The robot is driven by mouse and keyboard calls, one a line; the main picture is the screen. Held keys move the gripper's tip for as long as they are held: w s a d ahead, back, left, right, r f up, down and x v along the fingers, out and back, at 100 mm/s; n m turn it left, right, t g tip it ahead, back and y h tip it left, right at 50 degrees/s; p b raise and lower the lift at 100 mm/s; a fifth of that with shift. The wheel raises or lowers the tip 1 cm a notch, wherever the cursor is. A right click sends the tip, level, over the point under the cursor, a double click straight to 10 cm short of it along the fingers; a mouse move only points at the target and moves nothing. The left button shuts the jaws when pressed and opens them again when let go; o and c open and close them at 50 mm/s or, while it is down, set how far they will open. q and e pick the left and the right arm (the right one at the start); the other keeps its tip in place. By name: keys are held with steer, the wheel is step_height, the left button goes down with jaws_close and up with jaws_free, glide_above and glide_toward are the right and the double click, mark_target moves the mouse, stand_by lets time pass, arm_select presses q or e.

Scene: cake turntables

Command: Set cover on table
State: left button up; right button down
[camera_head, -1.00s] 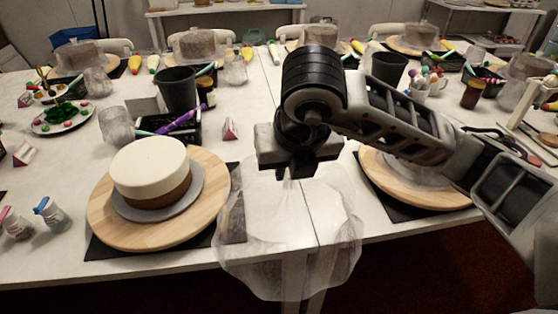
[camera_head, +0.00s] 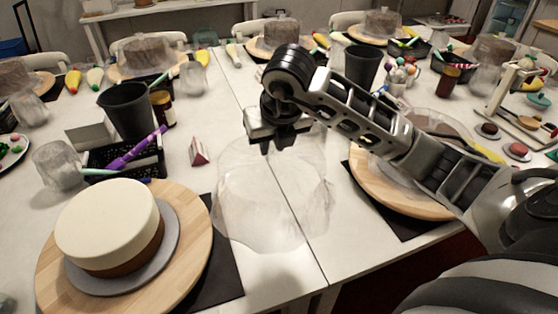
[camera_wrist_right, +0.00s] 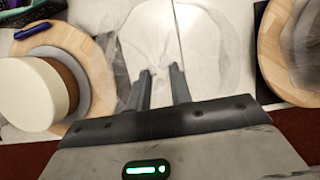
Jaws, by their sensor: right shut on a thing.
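A clear, dome-shaped cover (camera_head: 272,205) hangs below my right gripper (camera_head: 279,146) in the head view, above the bare table (camera_head: 330,225) between two turntables. The right gripper is shut on the top of the cover. In the right wrist view, the gripper's fingers (camera_wrist_right: 160,88) point at the see-through cover (camera_wrist_right: 150,35), whose rim shows faintly. I cannot tell whether the rim touches the table. The white-topped cake (camera_head: 108,225) stands uncovered on the left wooden turntable (camera_head: 190,240). My left gripper is not in view.
The right turntable (camera_head: 365,180) on a dark mat lies under my right arm. The table's front edge is close.

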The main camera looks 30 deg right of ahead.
mark_target(278, 154)
steer(key=shift+w+d+f, duration=0.3)
steer(key=shift+d+f, duration=0.15)
steer(key=shift+f, duration=0.15)
steer(key=shift+w+d+f, duration=0.25)
steer(key=shift+d+f, duration=0.2)
steer(key=shift+f, duration=0.15)
steer(key=shift+w+d+f, duration=0.3)
steer(key=shift+d+f, duration=0.05)
steer(key=shift+f, duration=0.15)
step_height(278, 154, down, 3)
steer(key=shift+w+d+f+p, duration=0.1)
steer(key=shift+d+p, duration=0.05)
steer(key=shift+p, duration=0.5)
steer(key=shift+f, duration=0.2)
steer(key=c, duration=1.3)
jaws_free()
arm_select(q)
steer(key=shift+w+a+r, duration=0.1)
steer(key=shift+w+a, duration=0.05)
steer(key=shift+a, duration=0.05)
arm_select(e)
steer(key=shift+o, duration=0.2)
steer(key=shift+r, duration=0.1)
